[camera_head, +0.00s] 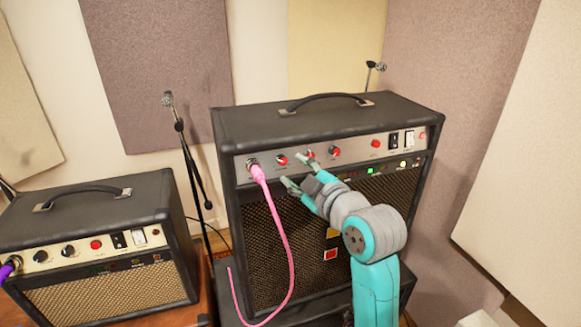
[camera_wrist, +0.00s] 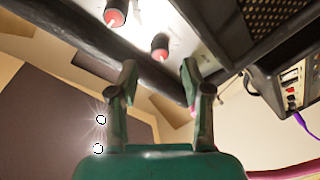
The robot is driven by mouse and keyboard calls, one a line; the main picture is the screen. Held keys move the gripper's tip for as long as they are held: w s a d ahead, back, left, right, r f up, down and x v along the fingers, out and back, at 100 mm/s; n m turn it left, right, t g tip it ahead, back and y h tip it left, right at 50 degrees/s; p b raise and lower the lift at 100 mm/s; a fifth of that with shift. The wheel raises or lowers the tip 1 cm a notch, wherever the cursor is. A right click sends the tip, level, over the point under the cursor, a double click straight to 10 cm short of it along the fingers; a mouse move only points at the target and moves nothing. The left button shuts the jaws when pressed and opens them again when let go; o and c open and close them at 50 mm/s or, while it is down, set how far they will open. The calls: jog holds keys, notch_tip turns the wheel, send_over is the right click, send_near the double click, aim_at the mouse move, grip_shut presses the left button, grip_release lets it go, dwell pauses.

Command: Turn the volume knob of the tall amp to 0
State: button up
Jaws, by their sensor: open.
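The tall amp (camera_head: 330,250) stands in the middle of the head view, with a silver control panel (camera_head: 355,146) along its upper front. Red-faced knobs sit on the panel: one (camera_head: 281,160) right of the pink plug, one (camera_head: 334,151) farther right. Labels are too small to read, so I cannot tell which is volume. My gripper (camera_head: 298,171) is open just in front of the panel, its upper finger overlapping the knob row. In the wrist view, two dark knobs with red faces (camera_wrist: 115,17) (camera_wrist: 160,47) lie beyond my open, empty fingers (camera_wrist: 159,85). Contact is not visible.
A pink cable (camera_head: 273,215) hangs from the tall amp's left jack, close to my gripper. A smaller amp (camera_head: 100,240) with a purple cable (camera_head: 8,268) stands at left. Microphone stands (camera_head: 185,145) (camera_head: 371,72) rise behind. Rocker switches (camera_head: 401,139) sit at the panel's right.

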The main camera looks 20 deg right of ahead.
aim_at(283, 161)
jog(key=shift+s+d, duration=0.15)
jog(key=shift+s, duration=0.8)
jog(key=shift+s+d, duration=0.15)
jog(key=shift+s, duration=0.75)
jog(key=s+a+m+t+h, duration=0.1)
jog(key=a+m+h, duration=0.15)
jog(key=m, duration=0.65)
jog(key=s+a+m+h, duration=0.1)
jog(key=m+h, duration=0.2)
jog(key=m, duration=0.5)
jog(key=w, duration=0.3)
jog(key=w+d, duration=0.1)
jog(key=w, duration=0.6)
jog(key=shift+w+d+f, duration=0.1)
jog(key=shift+w+d, duration=0.1)
jog(key=shift+w, duration=0.05)
grip_shut()
